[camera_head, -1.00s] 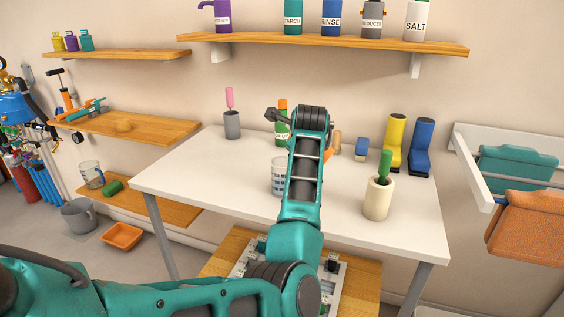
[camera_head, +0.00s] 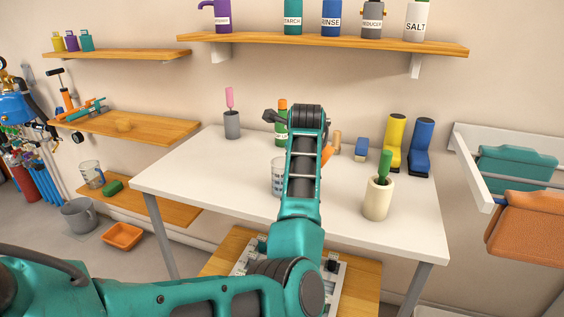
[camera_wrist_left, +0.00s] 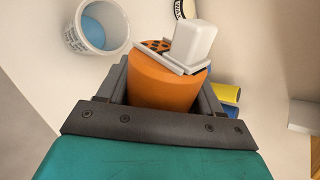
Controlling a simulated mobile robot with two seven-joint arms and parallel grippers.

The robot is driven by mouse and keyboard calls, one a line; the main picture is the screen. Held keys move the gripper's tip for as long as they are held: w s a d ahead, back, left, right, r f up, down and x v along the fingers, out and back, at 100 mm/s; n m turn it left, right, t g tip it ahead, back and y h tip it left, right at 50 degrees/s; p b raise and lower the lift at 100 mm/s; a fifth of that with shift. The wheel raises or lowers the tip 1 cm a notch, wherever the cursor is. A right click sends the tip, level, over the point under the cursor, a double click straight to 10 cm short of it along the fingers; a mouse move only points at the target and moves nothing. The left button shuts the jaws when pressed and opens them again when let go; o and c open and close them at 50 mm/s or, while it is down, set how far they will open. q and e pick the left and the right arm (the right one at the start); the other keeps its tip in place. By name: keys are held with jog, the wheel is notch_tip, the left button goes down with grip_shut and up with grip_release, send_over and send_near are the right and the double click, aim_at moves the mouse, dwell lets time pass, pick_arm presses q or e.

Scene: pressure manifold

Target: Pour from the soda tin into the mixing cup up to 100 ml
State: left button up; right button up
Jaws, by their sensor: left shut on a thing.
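In the left wrist view my left gripper (camera_wrist_left: 165,95) is shut around an orange tin (camera_wrist_left: 165,80), which looks like the soda tin. Its top has dark holes and a white block-shaped lid part. A small orange part of it shows beside my arm in the head view (camera_head: 327,153). The mixing cup (camera_wrist_left: 69,40) is to the left of the tin in the wrist view, apart from it, with blue inside. In the head view the cup (camera_head: 276,180) stands on the white table, mostly behind my arm. Its level marks cannot be read. My right gripper is not in view.
On the white table (camera_head: 190,170) stand a grey holder (camera_head: 232,125), a green bottle (camera_head: 281,133), yellow (camera_head: 394,145) and blue (camera_head: 421,150) boot-shaped items, and a cream holder (camera_head: 377,200) with a green-handled tool. The table's left part is clear.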

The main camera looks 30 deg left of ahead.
pick_arm(q)
jog(key=shift+r+n+h+p, duration=0.3)
jog(key=shift+h+p, duration=0.1)
jog(key=shift+h, duration=0.2)
dwell(1.4)
jog(key=shift+a+r+n+h+p, duration=0.4)
jog(key=shift+a+h, duration=0.15)
jog(key=shift+h, duration=0.15)
dwell(1.5)
jog(key=shift+r+n+h, duration=0.2)
jog(key=shift+n+h, duration=0.2)
jog(key=shift+h, duration=0.2)
dwell(1.5)
